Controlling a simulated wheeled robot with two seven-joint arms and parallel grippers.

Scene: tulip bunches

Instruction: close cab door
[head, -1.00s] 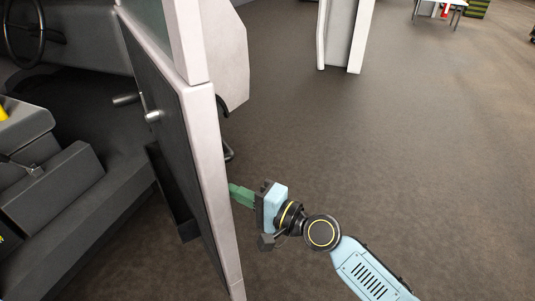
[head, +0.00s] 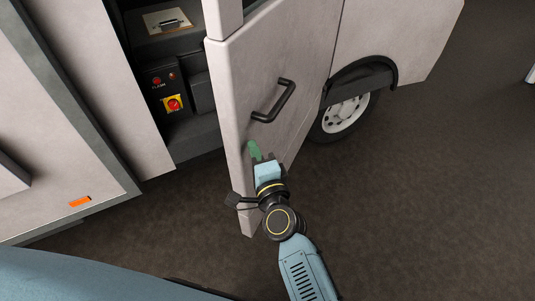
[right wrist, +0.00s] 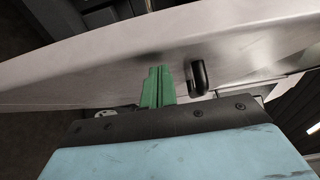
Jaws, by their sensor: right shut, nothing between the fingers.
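The cab door (head: 283,62) is a pale panel with a black handle (head: 273,102) on its outer face. It stands partly open, with a gap at its left to the cab interior. My right gripper (head: 254,150) has green fingers, shut and empty, at the door's outer face below the handle. In the right wrist view the green fingers (right wrist: 158,87) reach up to the pale door (right wrist: 75,80), with the handle (right wrist: 199,76) just right of them. They look to be touching or very near the door; I cannot tell which. My left gripper is not in view.
The cab opening shows a dark box with a red-and-yellow switch (head: 173,103). The vehicle's pale side (head: 85,85) is at left, and a wheel (head: 345,115) is behind the door. Dark floor (head: 430,200) is clear at right.

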